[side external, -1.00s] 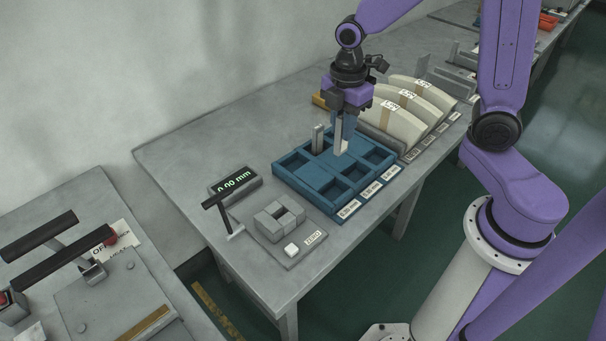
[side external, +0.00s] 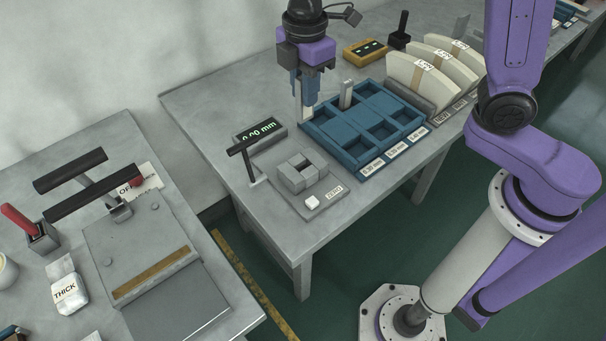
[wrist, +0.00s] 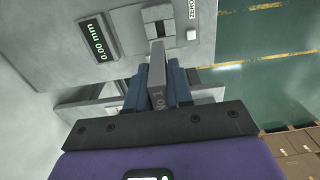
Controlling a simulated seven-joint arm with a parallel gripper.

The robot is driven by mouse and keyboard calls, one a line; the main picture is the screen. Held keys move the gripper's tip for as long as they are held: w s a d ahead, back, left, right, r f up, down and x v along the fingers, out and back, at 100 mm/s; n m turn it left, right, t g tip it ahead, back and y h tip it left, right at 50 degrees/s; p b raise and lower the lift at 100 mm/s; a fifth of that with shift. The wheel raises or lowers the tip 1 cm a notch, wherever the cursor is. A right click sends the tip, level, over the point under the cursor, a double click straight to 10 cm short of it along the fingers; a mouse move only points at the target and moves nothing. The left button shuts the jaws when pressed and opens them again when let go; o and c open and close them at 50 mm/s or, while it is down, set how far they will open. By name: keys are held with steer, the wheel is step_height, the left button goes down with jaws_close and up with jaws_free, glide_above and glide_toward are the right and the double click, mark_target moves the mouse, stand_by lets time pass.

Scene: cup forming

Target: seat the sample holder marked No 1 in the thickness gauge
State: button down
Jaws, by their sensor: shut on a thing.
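The sample holder marked No 1 (wrist: 157,80) is a grey upright bar in the wrist view, its mark readable near the jaws. My gripper (side external: 304,104) is shut on it, above the left back corner of the blue tray. The holder (side external: 297,102) shows as a pale strip at the fingers in the side view. The thickness gauge (side external: 276,200) is a grey plate with a slotted block (side external: 301,173), to the left and front of my gripper. The block (wrist: 160,22) also shows ahead of the holder in the wrist view. The holder is apart from it.
The gauge's display (side external: 260,131) reads 0.00 mm; a black-handled lever (side external: 244,147) stands beside the block, and a white ZERO button (side external: 312,202) is in front. The blue tray (side external: 345,158) holds another upright grey holder (side external: 346,94). White curved pieces (side external: 440,75) stand at right.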

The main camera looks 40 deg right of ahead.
mark_target(303, 120)
steer(key=f, duration=1.7)
steer(key=shift+a+f, duration=0.2)
steer(key=shift+f, duration=0.1)
steer(key=shift+f, duration=0.1)
steer(key=c, duration=1)
jaws_free()
step_height(303, 120, up, 12)
steer(key=shift+r, duration=0.15)
steer(key=s+d+r+m, duration=0.1)
steer(key=s+d+r, duration=0.1)
steer(key=s+d, duration=0.3)
steer(key=s+d+r+m, duration=0.2)
steer(key=s+d, duration=0.2)
steer(key=s, duration=0.6)
steer(key=s+d+r+m, duration=0.2)
steer(key=s+d, duration=0.3)
steer(key=s, duration=0.3)
steer(key=shift+s+d, duration=0.35)
